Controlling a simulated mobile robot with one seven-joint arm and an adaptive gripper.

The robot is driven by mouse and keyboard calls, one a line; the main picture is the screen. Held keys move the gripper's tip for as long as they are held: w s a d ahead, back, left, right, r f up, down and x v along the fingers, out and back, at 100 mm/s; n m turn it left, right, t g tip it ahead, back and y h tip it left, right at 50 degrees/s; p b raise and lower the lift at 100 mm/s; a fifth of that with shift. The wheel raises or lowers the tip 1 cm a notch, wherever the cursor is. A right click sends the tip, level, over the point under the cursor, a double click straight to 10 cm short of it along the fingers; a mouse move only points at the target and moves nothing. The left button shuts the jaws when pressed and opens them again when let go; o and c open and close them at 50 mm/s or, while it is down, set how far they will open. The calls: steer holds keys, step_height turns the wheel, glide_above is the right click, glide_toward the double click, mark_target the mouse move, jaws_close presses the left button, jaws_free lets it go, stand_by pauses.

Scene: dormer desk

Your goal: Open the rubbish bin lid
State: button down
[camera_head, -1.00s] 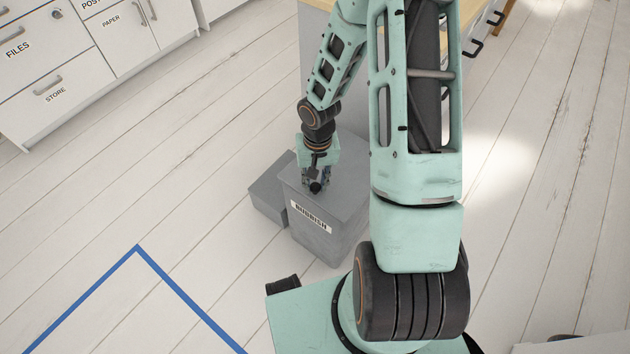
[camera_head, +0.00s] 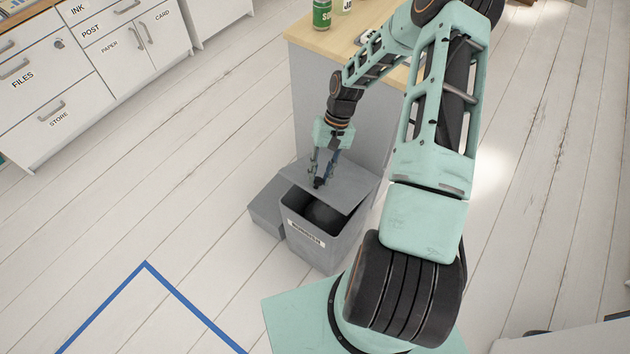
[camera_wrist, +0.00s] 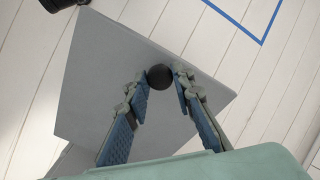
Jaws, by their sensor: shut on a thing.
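The grey rubbish bin (camera_head: 312,247) stands on the floor with a label on its front. Its grey lid (camera_head: 345,186) is tilted up at the front, and the dark inside shows below it. In the wrist view the lid (camera_wrist: 100,80) fills much of the picture. A round black knob (camera_wrist: 160,77) sits near the lid's edge. My gripper (camera_head: 320,182) is at the lid's front edge, with its fingers (camera_wrist: 160,85) on either side of the knob and shut on it.
A grey box (camera_head: 268,205) stands against the bin's left side. A desk (camera_head: 345,115) with a wooden top is behind the bin, with a green can (camera_head: 322,14) on it. Blue tape (camera_head: 145,265) marks the open floor at front left.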

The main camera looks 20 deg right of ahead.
steer(key=w+d+r, duration=0.8)
steer(key=d, duration=0.4)
steer(key=shift+w+d+b, duration=0.3)
steer(key=shift+d+b, duration=0.05)
steer(key=shift+b, duration=0.05)
steer(key=c, duration=1.7)
jaws_free()
steer(key=shift+f, duration=0.1)
steer(key=shift+o, duration=0.2)
steer(key=shift+w+a+r, duration=0.15)
steer(key=shift+r, duration=0.05)
steer(key=v, duration=1.2)
